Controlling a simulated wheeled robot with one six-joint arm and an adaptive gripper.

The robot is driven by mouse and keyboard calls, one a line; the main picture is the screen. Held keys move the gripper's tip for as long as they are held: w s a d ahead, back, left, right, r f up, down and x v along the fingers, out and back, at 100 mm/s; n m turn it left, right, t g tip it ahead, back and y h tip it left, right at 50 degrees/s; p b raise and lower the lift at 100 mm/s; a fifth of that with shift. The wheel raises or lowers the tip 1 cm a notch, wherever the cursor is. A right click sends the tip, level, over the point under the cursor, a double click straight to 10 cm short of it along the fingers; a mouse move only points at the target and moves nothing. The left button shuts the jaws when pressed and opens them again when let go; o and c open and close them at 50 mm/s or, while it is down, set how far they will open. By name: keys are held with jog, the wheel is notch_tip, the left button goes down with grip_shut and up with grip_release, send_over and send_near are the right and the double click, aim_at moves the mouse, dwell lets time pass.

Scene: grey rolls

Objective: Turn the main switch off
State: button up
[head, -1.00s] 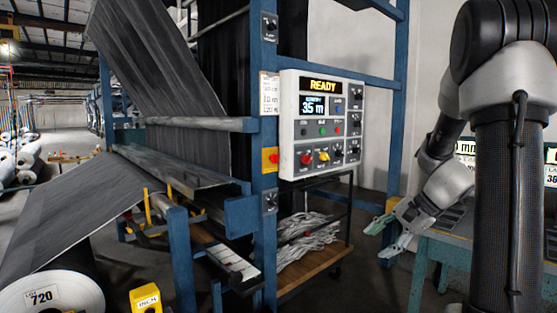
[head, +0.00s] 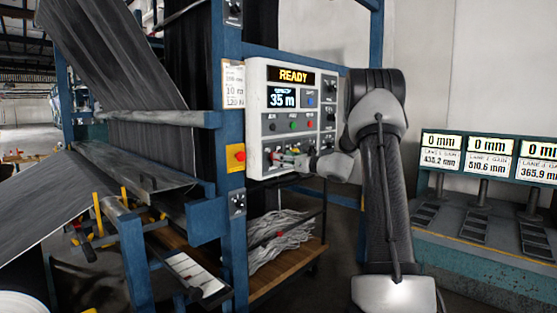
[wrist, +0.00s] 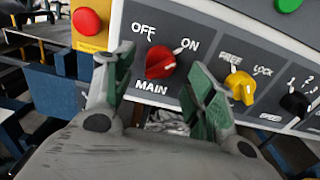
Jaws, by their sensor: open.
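The main switch is a red rotary knob (wrist: 160,63) marked MAIN, with OFF at its upper left and ON at its upper right. Its grip ridge appears to slant toward ON. My gripper (wrist: 160,68) is open, with one green-padded finger on each side of the knob; I cannot tell whether either touches it. The panel's display (head: 293,77) reads READY.
A yellow FREE/LOCK knob (wrist: 240,87) and a black selector (wrist: 295,103) sit right of the main switch. A red button on a yellow plate (head: 238,156) is on the blue post (head: 231,200) to the left. A workbench (head: 480,262) stands at the right.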

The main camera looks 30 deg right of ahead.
jog(key=shift+x, duration=1.4)
jog(key=c, duration=1)
